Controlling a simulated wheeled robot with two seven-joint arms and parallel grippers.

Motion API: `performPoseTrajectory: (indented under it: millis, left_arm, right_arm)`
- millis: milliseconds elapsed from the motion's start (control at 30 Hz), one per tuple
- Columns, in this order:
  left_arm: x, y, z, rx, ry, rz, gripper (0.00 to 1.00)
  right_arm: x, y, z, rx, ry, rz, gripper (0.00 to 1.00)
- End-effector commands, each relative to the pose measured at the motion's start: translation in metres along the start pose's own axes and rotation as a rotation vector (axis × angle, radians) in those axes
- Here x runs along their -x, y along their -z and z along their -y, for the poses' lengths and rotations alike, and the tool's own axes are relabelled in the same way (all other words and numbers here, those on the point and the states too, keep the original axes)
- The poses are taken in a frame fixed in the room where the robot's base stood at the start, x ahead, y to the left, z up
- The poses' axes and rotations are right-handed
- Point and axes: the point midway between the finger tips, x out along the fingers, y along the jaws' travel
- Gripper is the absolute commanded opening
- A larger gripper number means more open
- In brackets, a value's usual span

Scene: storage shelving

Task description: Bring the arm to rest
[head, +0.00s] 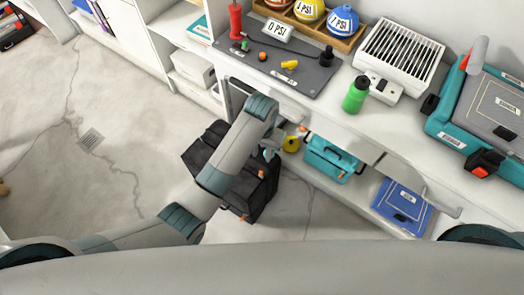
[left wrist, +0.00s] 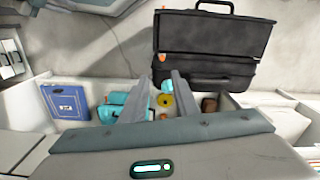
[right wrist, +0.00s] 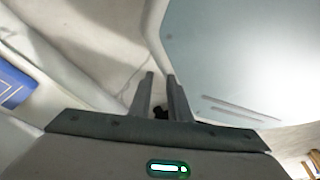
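My left arm reaches across the head view, and its gripper (head: 268,154) is just in front of the lower shelf, beside the black tool case (head: 240,170). In the left wrist view the gripper (left wrist: 163,78) has its fingers apart. A small cyan item (left wrist: 168,87) shows between the fingers; whether it is touched cannot be told, but no grip shows. My right gripper (right wrist: 160,74) is outside the head view. In the right wrist view its fingers are slightly apart with nothing held, above a grey floor and a pale panel.
The lower shelf holds a teal toolbox (head: 330,158), yellow tape (head: 291,144) and a blue box (head: 402,205). The counter above bears a green bottle (head: 356,94), a grey mat (head: 308,72) and a teal case (head: 478,110). Floor (head: 110,110) at left is clear.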

Motion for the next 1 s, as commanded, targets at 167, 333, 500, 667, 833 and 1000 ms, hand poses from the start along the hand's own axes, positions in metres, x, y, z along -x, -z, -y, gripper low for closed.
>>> performPoseTrajectory:
  millis: [167, 333, 500, 667, 833, 1000]
  left_arm:
    - [0.0, 0.0, 0.0, 0.0, 0.0, 0.0, 0.28]
    - [0.0, 0.0, 0.0, 0.0, 0.0, -0.001, 0.28]
    - [0.0, 0.0, 0.0, 0.0, -0.001, -0.001, 0.28]
    - [-0.004, -0.009, 0.001, 0.01, -0.014, -0.01, 0.28]
    - [-0.012, -0.037, 0.004, 0.043, -0.05, -0.04, 0.28]
    - [-0.018, -0.085, 0.017, 0.105, -0.084, -0.095, 0.28]
  right_arm:
    - [0.002, -0.006, 0.001, 0.0, 0.001, 0.006, 0.17]
    - [0.002, -0.009, 0.002, 0.0, 0.002, 0.01, 0.17]
    - [0.002, -0.008, 0.002, 0.0, 0.002, 0.008, 0.17]
    - [0.001, -0.003, 0.0, 0.0, 0.0, 0.002, 0.17]
    - [-0.001, 0.007, -0.002, 0.001, -0.002, -0.008, 0.17]
    - [-0.002, 0.01, -0.003, 0.001, -0.002, -0.011, 0.17]
